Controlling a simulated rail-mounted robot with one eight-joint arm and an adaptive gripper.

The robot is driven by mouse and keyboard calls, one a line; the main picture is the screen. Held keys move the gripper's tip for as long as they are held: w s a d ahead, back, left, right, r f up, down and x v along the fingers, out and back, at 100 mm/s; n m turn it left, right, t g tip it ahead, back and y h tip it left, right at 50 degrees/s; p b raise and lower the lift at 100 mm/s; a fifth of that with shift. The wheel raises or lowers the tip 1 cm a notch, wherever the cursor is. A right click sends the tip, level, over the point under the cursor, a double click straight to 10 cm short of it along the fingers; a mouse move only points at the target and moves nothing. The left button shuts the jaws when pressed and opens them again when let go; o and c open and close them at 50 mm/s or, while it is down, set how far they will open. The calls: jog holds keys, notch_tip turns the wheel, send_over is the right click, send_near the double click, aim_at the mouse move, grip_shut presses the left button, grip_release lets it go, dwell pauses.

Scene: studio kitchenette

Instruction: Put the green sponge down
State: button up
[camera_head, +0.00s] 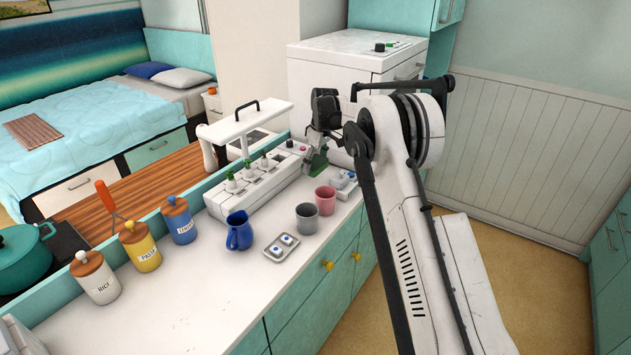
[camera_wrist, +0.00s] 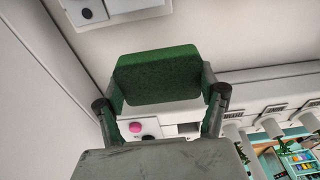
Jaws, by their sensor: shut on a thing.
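The green sponge (camera_wrist: 157,74) is held between the two fingers of my gripper (camera_wrist: 160,100) in the wrist view. It is a dark green rounded block, and a finger touches it on each side. In the head view my gripper (camera_head: 318,160) is over the far end of the white counter, and a bit of green (camera_head: 313,168) shows there, mostly hidden by the gripper. I cannot tell whether the sponge touches the counter.
A pink cup (camera_head: 325,200), a grey cup (camera_head: 306,217) and a blue jug (camera_head: 239,231) stand on the counter (camera_head: 215,285). A white box with a switch (camera_head: 343,184) is close to my gripper.

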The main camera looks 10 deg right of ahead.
aim_at(314, 184)
jog(key=shift+f, duration=3.2)
jog(key=shift+f, duration=0.15)
jog(key=o, duration=1.2)
